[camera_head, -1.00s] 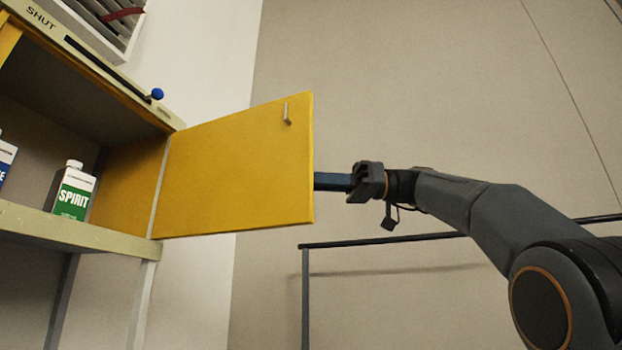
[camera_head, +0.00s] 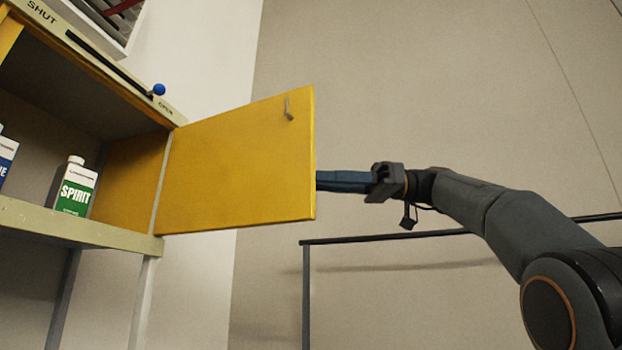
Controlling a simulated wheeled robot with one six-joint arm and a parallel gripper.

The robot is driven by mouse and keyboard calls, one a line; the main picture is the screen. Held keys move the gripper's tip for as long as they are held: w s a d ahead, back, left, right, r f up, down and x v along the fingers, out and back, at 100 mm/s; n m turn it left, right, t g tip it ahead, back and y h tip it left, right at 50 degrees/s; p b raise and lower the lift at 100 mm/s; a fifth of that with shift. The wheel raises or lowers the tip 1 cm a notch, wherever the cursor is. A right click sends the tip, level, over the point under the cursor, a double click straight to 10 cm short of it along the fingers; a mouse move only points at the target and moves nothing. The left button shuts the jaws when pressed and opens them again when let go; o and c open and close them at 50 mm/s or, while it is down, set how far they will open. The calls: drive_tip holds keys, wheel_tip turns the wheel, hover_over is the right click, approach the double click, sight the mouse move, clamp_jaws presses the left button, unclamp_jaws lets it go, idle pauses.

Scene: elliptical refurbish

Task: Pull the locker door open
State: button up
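The yellow locker door (camera_head: 240,165) stands swung wide open on its right-hand hinge, beside the open locker (camera_head: 75,90). A small metal hook-like piece (camera_head: 288,109) is near the door's upper right corner. My gripper (camera_head: 340,181) is at the door's right edge, with its blue fingers pointing left. The fingertips are hidden behind the door or end at its edge; I cannot tell whether they touch it. Whether the fingers are open or shut does not show.
A white and green SPIRIT bottle (camera_head: 74,188) and a partly cut-off blue-labelled bottle (camera_head: 6,160) stand on the locker shelf. A slider with a blue knob (camera_head: 158,89) is on the top frame, near OPEN. A dark rail (camera_head: 400,237) runs behind my arm.

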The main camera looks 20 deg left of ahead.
drive_tip(key=v, duration=0.3)
drive_tip(key=shift+w+d+p, duration=0.2)
drive_tip(key=shift+d+p, duration=0.15)
drive_tip(key=shift+p, duration=0.05)
